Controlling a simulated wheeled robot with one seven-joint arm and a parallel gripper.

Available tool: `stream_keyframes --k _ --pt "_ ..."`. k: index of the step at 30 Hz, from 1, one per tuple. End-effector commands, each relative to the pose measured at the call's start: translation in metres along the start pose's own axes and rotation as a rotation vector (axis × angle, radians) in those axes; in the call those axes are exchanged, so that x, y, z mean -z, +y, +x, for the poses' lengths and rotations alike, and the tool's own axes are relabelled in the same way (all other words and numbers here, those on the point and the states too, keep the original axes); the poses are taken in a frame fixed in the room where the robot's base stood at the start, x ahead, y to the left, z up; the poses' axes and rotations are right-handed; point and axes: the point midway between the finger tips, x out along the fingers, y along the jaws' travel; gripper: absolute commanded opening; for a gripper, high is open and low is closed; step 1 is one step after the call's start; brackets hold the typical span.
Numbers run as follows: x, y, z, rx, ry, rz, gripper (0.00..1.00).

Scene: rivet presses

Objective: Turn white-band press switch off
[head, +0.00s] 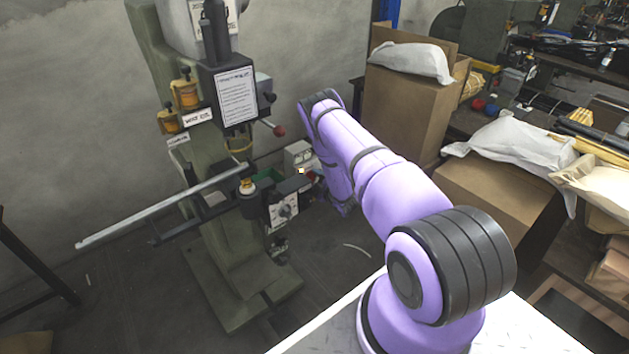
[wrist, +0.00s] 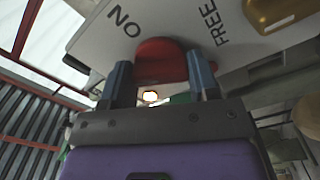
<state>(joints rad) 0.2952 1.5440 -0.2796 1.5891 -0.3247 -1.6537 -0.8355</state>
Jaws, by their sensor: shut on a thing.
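A red switch knob (wrist: 158,58) sits on a pale plate (wrist: 190,22) in the wrist view. The plate carries the dark words "NO" and "FREE", on either side of the knob. My gripper (wrist: 160,72) has one finger on each side of the red knob and is shut on it. In the head view the olive-green press (head: 225,240) stands at left, and my purple arm reaches to its right side. The gripper and knob are small and mostly hidden there by my arm. I cannot make out a white band clearly.
A long bare metal bar (head: 160,206) juts left from the press. A red-ended lever (head: 279,131) sticks out above my gripper's area. A dial box (head: 285,210) is fixed low on the press. Cardboard boxes (head: 410,110) stand at right. Floor in front of the press is mostly clear.

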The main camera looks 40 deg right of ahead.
Motion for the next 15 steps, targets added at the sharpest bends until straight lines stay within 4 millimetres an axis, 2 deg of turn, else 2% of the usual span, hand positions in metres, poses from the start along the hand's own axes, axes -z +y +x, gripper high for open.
stream_keyframes --k 6,15 --pt "0.0005 -0.0012 -0.0004 0.003 0.001 -0.189 0.32" --pt "0.0003 -0.0016 -0.0007 0.003 0.000 -0.383 0.32"
